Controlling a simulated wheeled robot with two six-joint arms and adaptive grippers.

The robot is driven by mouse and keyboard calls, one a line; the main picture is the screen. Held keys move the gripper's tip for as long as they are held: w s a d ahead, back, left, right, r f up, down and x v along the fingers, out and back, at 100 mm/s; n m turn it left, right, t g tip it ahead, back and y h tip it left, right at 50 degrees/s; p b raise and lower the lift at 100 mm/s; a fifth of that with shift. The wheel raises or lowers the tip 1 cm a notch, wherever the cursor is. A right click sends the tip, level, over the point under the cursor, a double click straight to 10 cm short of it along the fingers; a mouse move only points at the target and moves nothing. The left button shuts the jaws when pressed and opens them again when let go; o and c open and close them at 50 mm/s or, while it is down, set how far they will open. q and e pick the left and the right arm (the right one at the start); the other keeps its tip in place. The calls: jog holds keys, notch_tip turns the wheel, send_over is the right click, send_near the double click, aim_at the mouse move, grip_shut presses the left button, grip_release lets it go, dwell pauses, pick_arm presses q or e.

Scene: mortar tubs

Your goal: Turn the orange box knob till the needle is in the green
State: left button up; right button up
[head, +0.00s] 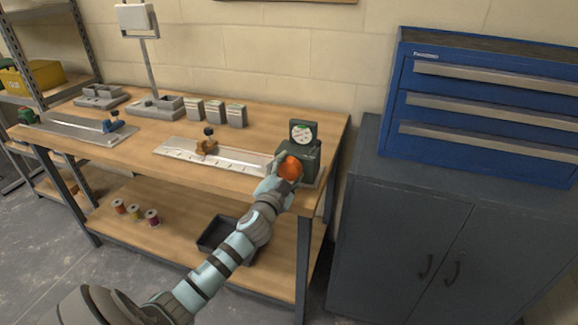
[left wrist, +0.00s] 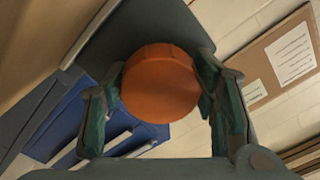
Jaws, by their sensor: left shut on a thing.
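The orange knob (head: 291,169) is on the front of a dark green box (head: 303,152) at the right end of the workbench. A round white dial (head: 301,133) with some green on it stands on top of the box; the needle is too small to read. My left gripper (head: 279,172) is at the knob, shut on it. In the left wrist view the orange knob (left wrist: 160,84) sits between the two fingers of my left gripper (left wrist: 160,100). My right gripper is not in view.
The wooden bench top (head: 250,118) holds a metal plate with an orange-brown clamp (head: 207,146), several grey boxes (head: 216,112) and a lamp-like stand (head: 148,60). A black tray (head: 215,233) and spools (head: 135,211) lie on the lower shelf. A blue drawer chest (head: 480,110) stands on a grey cabinet (head: 440,230) at right.

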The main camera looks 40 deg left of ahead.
pick_arm(q)
jog(key=m+p, duration=0.1)
jog(key=m, duration=0.1)
jog(key=m+p, duration=0.1)
jog(key=m, duration=0.2)
jog(key=shift+r+m, duration=0.2)
jog(key=shift+m, duration=0.1)
jog(key=m+p, duration=0.1)
jog(key=m, duration=0.4)
jog(key=shift+p, duration=0.35)
jog(key=o, duration=1.2)
jog(key=shift+c, duration=0.2)
jog(key=v, duration=1.2)
